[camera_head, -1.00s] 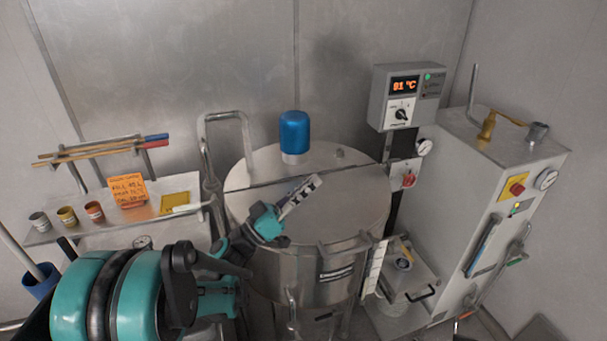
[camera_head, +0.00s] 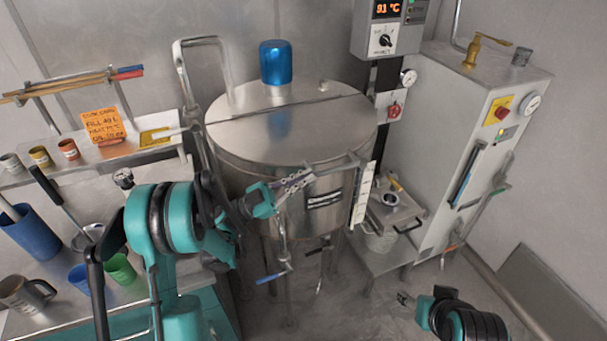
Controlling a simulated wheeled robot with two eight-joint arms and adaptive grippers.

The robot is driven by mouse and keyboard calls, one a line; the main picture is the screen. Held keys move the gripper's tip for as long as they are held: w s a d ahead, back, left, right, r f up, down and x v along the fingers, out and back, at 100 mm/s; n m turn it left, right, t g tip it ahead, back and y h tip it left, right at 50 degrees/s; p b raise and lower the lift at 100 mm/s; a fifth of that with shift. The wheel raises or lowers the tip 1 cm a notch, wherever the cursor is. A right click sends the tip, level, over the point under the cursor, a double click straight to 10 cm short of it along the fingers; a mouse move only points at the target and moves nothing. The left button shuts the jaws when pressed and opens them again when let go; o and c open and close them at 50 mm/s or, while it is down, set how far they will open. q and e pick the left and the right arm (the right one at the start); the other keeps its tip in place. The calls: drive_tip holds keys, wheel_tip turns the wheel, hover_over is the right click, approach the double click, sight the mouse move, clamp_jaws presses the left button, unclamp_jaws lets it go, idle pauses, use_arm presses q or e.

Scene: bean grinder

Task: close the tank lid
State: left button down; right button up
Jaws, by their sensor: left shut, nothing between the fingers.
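The steel tank (camera_head: 262,201) stands in the middle of the view. Its round lid (camera_head: 300,130) lies flat on top, with a seam across it; no gap shows at the front rim. A bar handle (camera_head: 335,161) sits at the lid's front edge. My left gripper (camera_head: 299,182) is shut and empty, in front of the tank's side just below the lid's rim, left of the handle. Whether it touches the tank is unclear. My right gripper (camera_head: 405,298) is at the lower right, low over the floor and away from the tank; its jaws are too small to read.
A blue motor cap (camera_head: 276,62) stands on the tank's rear part. A bent pipe (camera_head: 180,70) rises at its left. A control box (camera_head: 390,28) and a grey cabinet (camera_head: 450,130) stand to the right. A shelf and a bench with cups (camera_head: 28,294) are at left.

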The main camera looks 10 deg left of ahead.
use_arm(q)
drive_tip(key=shift+f, duration=0.3)
wheel_tip(320, 180, up, 10)
drive_tip(key=s+d+f+n+g+y, duration=0.2)
drive_tip(key=s+d+f+n+y, duration=0.65)
drive_tip(key=f+n+y, duration=0.2)
drive_tip(key=s+a+f+n+y, duration=0.7)
drive_tip(key=s+a+f+y, duration=0.2)
drive_tip(key=a, duration=0.5)
drive_tip(key=s+y, duration=0.2)
drive_tip(key=s, duration=0.1)
drive_tip(key=shift+s+f+n, duration=0.25)
drive_tip(key=shift+s+n, duration=0.05)
drive_tip(key=shift+n, duration=0.05)
